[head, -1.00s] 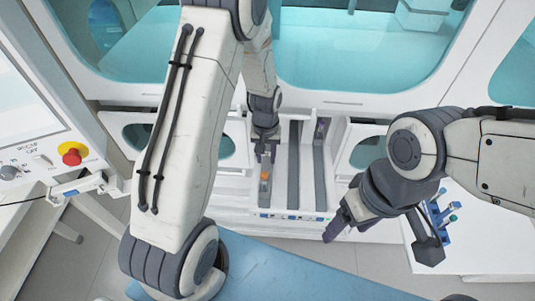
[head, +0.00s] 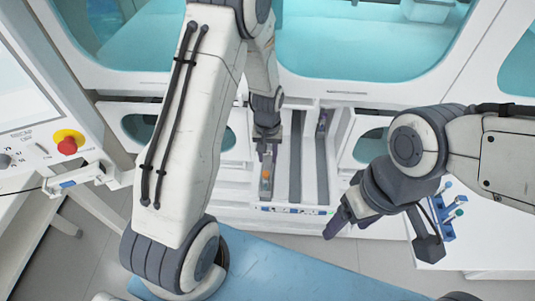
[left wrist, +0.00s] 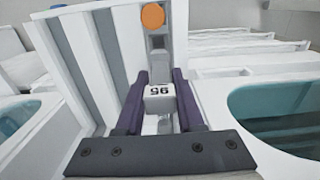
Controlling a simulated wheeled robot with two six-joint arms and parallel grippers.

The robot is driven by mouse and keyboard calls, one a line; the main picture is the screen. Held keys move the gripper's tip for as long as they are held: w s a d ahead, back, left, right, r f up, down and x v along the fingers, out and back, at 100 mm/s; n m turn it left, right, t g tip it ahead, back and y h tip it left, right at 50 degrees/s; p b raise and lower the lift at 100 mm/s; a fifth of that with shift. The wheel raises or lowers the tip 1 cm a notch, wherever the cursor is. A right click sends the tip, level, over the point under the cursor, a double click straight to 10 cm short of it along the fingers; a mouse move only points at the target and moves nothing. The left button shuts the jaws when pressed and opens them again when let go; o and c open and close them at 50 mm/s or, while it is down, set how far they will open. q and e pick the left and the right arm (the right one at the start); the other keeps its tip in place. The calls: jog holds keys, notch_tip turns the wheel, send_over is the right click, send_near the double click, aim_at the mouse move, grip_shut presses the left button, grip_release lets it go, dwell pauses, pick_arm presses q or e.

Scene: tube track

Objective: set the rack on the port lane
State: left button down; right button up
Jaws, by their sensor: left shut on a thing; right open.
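The rack (head: 266,186) is a narrow grey piece with an orange-topped tube, at the leftmost lane of the white track (head: 308,207). My left gripper (head: 267,155) is shut on it at its far end. In the left wrist view the fingers (left wrist: 160,100) straddle a white block with dark digits on the rack, and the orange top (left wrist: 152,16) is beyond. Whether the rack is fully down on the lane cannot be told. The middle lane (head: 295,165) and right lane (head: 321,170) are grey strips. My right gripper (head: 340,220) is open and empty, right of the track.
A purple-tinted piece (head: 322,124) stands at the far end of the right lane. A blue holder with tubes (head: 447,215) is on the white surface at right. A red button (head: 67,146) is on the panel at left. White walls border the track.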

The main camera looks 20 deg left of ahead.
pick_arm(q)
jog(key=shift+f, duration=0.4)
jog(key=shift+f+b, duration=0.35)
jog(key=shift+b, duration=0.1)
dwell(0.4)
jog(key=shift+c, duration=2.2)
grip_release()
notch_tip(320, 180, up, 11)
jog(key=shift+f+b, duration=0.2)
jog(key=shift+b, duration=0.6)
